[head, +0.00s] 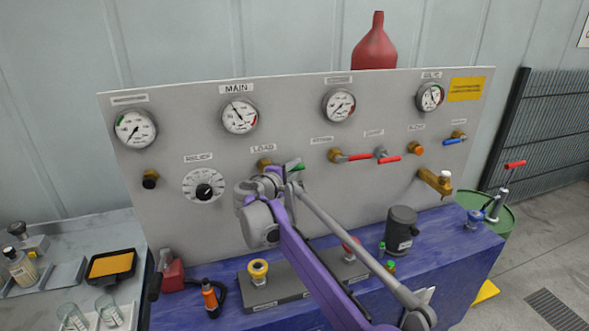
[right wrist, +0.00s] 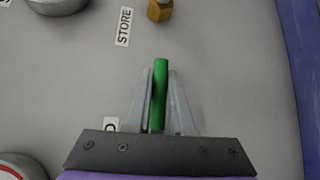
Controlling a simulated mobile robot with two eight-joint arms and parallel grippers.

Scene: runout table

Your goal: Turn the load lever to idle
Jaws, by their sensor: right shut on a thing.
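The load lever has a green handle (head: 297,167) and a brass valve body (head: 264,163), under the LOAD label (head: 263,148) on the grey panel. My right gripper (head: 290,175) is at the lever and hides part of it in the head view. In the right wrist view the green handle (right wrist: 160,90) lies between the two fingers of my right gripper (right wrist: 160,85), which is shut on it. The handle's tip sticks out past the fingertips. My left gripper is not in view.
The panel (head: 300,110) carries several gauges, red-handled valves (head: 352,157) to the right and a RELIEF dial (head: 204,187) to the left. A dark grey cylinder (head: 401,228) and small fittings stand on the blue bench (head: 450,240) below. A brass tap (head: 435,181) juts out at the right.

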